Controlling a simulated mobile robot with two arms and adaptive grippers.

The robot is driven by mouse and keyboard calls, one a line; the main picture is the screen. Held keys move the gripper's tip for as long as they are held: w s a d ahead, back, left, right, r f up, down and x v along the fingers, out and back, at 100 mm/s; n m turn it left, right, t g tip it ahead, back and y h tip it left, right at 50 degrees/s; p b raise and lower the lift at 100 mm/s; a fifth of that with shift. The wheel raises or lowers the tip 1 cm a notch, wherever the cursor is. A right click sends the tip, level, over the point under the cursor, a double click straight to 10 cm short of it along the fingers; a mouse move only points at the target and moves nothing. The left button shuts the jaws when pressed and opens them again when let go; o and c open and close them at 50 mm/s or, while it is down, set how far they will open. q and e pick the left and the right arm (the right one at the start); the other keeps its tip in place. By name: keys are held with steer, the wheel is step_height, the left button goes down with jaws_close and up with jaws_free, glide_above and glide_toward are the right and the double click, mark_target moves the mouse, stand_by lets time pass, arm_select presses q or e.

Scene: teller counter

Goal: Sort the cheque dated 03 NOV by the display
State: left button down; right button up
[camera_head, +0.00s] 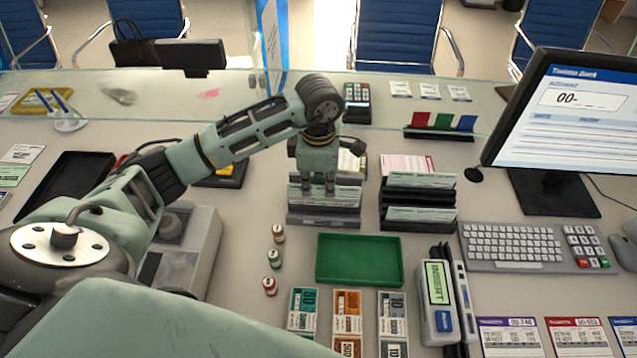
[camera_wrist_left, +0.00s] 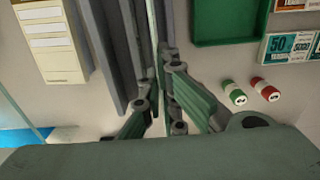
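My left gripper (camera_head: 318,188) points down at the left cheque rack (camera_head: 325,219). Its fingers are closed on the upper edge of a pale green cheque (camera_head: 346,196) standing in that rack. In the left wrist view the fingertips (camera_wrist_left: 160,88) press from both sides on the thin cheque, seen edge-on (camera_wrist_left: 153,38). The dates are too small to read. The display (camera_head: 575,112) at the right shows an account field reading "00-" followed by blanks. My right gripper is out of view.
An empty green tray (camera_head: 359,259) lies in front of the racks, with small stamps or rolls to its left and banknote stacks below. A keyboard (camera_head: 515,245), a device reading "INSERT" (camera_head: 437,292) and account cards (camera_head: 577,338) are at the right. A glass screen runs behind.

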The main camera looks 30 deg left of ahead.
mark_target(319, 198)
arm_select(q)
steer(key=shift+f+b, duration=1.15)
steer(key=shift+f, duration=0.3)
steer(key=shift+f+b, duration=0.9)
steer(key=shift+f, duration=0.15)
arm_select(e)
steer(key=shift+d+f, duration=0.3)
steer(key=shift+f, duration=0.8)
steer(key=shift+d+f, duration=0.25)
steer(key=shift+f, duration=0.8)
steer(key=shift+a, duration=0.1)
arm_select(q)
steer(key=c, duration=1.9)
jaws_free()
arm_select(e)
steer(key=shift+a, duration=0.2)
arm_select(q)
steer(key=shift+o, duration=0.2)
steer(key=shift+r, duration=0.15)
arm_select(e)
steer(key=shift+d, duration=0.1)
arm_select(q)
steer(key=shift+r+p, duration=0.7)
steer(key=shift+r, duration=0.35)
steer(key=shift+r+p, duration=1.3)
steer(key=shift+r, duration=1.05)
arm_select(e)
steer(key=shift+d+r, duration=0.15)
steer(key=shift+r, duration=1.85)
